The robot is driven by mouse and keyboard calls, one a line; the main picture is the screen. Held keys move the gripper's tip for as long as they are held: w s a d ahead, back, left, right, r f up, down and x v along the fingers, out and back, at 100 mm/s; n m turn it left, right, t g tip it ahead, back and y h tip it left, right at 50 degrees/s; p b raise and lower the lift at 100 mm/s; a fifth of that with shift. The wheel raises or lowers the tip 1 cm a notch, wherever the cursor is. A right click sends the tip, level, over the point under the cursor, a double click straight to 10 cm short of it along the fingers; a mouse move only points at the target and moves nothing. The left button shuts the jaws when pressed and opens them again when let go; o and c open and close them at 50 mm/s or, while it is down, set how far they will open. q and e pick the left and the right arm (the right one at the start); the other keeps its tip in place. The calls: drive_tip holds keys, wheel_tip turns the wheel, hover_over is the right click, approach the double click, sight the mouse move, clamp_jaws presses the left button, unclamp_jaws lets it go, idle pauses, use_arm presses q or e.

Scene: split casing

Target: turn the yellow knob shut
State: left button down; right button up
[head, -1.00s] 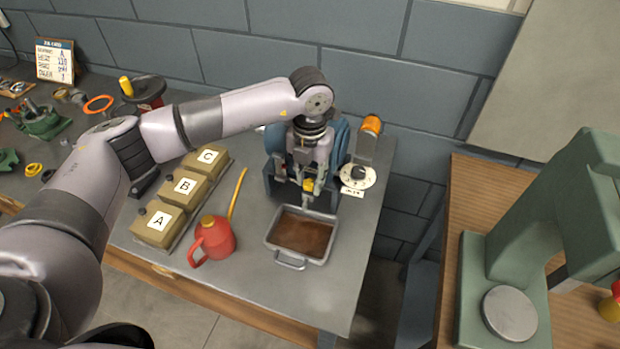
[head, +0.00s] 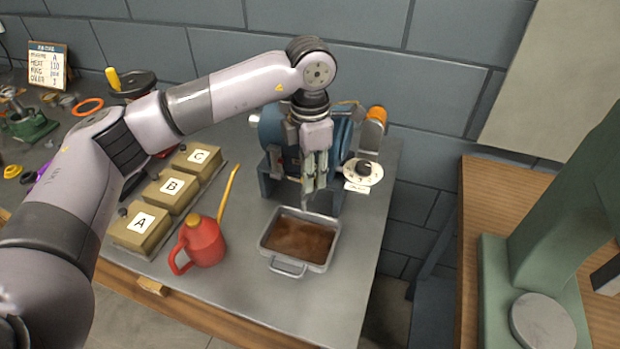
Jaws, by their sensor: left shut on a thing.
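The blue machine with a rounded body (head: 271,130) stands at the back of the grey bench. My left gripper (head: 309,188) comes down in front of it, fingers pointing down and close together. It is shut at the machine's front, where the yellow knob was visible earlier. The knob itself is now hidden behind the fingers, so its turn angle cannot be told. A grey tray (head: 290,263) with brown contents sits just below the fingers. My right gripper is not in view.
A red oil can (head: 204,242) with a yellow spout stands left of the tray. Boxes A (head: 142,226), B (head: 172,188) and C (head: 198,160) line up further left. A white dial (head: 363,173) and an orange lamp (head: 376,114) are at right. The front right bench is clear.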

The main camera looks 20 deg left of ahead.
use_arm(q)
drive_tip(key=shift+m+b, duration=0.3)
drive_tip(key=shift+m, duration=0.2)
drive_tip(key=c, duration=1.3)
unclamp_jaws()
drive_tip(key=shift+s+r, duration=0.1)
drive_tip(key=shift+r, duration=4)
drive_tip(key=shift+d, duration=0.1)
